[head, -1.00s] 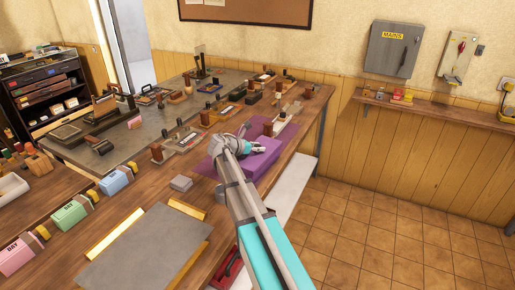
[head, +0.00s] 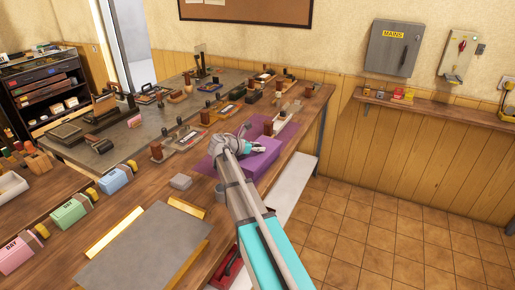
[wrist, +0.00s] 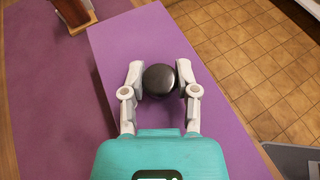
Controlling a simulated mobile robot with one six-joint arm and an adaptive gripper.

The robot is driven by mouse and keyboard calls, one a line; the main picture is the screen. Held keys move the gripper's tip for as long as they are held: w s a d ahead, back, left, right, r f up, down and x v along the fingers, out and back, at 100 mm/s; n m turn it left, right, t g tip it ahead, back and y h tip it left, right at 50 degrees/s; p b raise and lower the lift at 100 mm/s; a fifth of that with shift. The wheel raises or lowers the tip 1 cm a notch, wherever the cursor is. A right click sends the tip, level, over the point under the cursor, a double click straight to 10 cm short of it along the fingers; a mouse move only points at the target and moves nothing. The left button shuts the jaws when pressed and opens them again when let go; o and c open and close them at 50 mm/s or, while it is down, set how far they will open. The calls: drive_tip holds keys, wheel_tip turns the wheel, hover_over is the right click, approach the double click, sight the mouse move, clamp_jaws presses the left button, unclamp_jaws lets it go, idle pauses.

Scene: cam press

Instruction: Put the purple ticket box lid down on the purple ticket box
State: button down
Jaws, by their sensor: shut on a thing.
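The purple ticket box lid (wrist: 140,35) is a flat purple panel with a round black knob (wrist: 161,80) on top. My gripper (wrist: 160,77) is shut on the knob, with one finger on either side of it. In the head view my gripper (head: 250,146) is over a purple block shape (head: 262,160) near the table's right edge. The lid and the purple ticket box look alike there, so I cannot tell them apart or see whether the lid touches the box. In the wrist view the lid hides whatever is under it.
A purple mat (wrist: 45,120) lies under and left of the lid. A wooden-handled item (wrist: 75,12) stands close to the lid's far left. Several stamps and small tools crowd the table behind. A grey sheet (head: 145,248) lies in front. Tiled floor is to the right.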

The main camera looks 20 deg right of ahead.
drive_tip(key=shift+c, duration=1.4)
unclamp_jaws()
drive_tip(key=shift+r, duration=0.1)
